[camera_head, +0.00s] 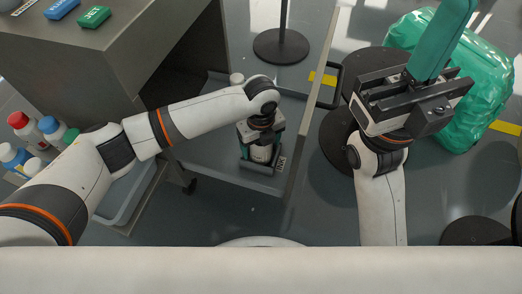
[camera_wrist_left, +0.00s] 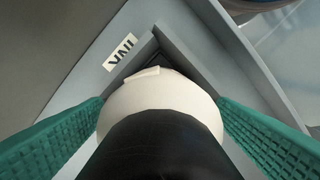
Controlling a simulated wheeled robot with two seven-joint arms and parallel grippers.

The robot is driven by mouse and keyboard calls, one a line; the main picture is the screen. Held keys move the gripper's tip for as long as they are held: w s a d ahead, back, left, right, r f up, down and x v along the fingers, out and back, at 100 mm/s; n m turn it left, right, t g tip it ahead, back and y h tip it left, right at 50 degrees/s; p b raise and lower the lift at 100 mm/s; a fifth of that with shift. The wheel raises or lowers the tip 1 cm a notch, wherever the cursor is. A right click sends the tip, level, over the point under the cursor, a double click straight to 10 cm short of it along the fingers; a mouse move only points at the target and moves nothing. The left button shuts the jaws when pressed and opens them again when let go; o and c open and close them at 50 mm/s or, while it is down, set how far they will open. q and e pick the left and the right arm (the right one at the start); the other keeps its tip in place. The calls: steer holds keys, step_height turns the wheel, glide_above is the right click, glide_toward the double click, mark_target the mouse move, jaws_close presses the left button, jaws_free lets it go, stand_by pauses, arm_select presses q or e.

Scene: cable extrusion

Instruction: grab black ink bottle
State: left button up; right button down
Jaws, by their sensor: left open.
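The black ink bottle (camera_wrist_left: 160,145) has a black cap and a white body. In the left wrist view it stands in a corner of a grey tray (camera_wrist_left: 185,30) that bears a small lettered label (camera_wrist_left: 120,52). My left gripper (camera_wrist_left: 160,112) is open, with its green ribbed fingers on either side of the bottle; I cannot tell whether they touch it. In the head view the left gripper (camera_head: 261,155) points down at the grey cart, and the bottle is mostly hidden under it. My right gripper (camera_head: 440,40) is raised at the right, away from the bottle, its fingertips cut off by the frame.
Several bottles with red, blue and other caps (camera_head: 48,126) stand at the left beside a grey cabinet (camera_head: 110,60). The grey cart (camera_head: 215,160) has a raised edge. A round stand base (camera_head: 280,46) is at the back. A green plastic-wrapped bundle (camera_head: 480,100) lies right.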

arm_select(q)
steer(key=c, duration=1.2)
